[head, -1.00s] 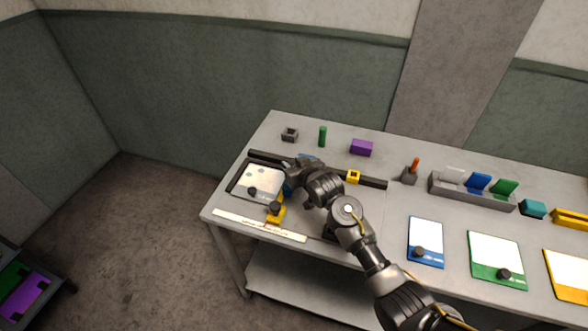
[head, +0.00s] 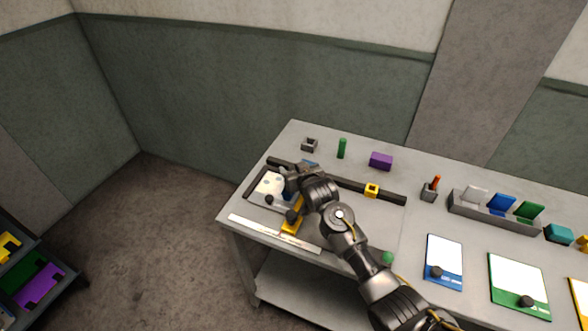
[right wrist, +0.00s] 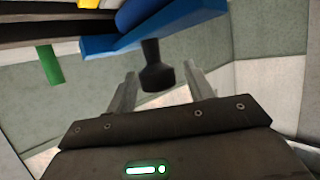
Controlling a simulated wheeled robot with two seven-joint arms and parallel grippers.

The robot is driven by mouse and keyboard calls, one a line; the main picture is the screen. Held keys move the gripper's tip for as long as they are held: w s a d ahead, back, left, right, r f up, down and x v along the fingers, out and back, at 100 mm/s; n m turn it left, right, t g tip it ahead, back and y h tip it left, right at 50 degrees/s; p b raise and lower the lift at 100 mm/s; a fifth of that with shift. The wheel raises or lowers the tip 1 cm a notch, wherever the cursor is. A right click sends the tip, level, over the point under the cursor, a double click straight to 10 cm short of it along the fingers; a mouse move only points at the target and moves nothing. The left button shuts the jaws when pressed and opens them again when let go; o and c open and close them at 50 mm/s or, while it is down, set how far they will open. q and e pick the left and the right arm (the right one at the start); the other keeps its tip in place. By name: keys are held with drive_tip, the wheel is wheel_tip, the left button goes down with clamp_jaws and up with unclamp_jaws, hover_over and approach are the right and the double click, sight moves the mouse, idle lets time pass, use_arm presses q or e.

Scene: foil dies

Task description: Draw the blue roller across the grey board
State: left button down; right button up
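The pale grey board (head: 265,184) lies at the left end of the table, with small dark spots on its face and dark strips along its edges. The blue roller (head: 309,163) is at the board's right side, mostly hidden behind my right gripper (head: 289,174). In the right wrist view, the roller's blue body (right wrist: 110,44) lies beyond the fingers. Its dark handle (right wrist: 155,70) stands between the fingertips of my right gripper (right wrist: 161,72), which is closed around it; a narrow gap seems to show on one side. My left gripper is out of view.
A yellow block with a dark knob (head: 291,225) sits just in front of the board. A dark rail (head: 340,183) with a yellow slider (head: 371,190) runs behind it. A green post (head: 342,148) and purple block (head: 381,161) stand further back. Framed sheets (head: 444,256) lie right.

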idle(0.3)
drive_tip(key=shift+s+d+r, duration=0.1)
drive_tip(key=shift+s+d, duration=0.05)
drive_tip(key=shift+s, duration=0.15)
drive_tip(key=b+v, duration=0.1)
drive_tip(key=v, duration=0.9)
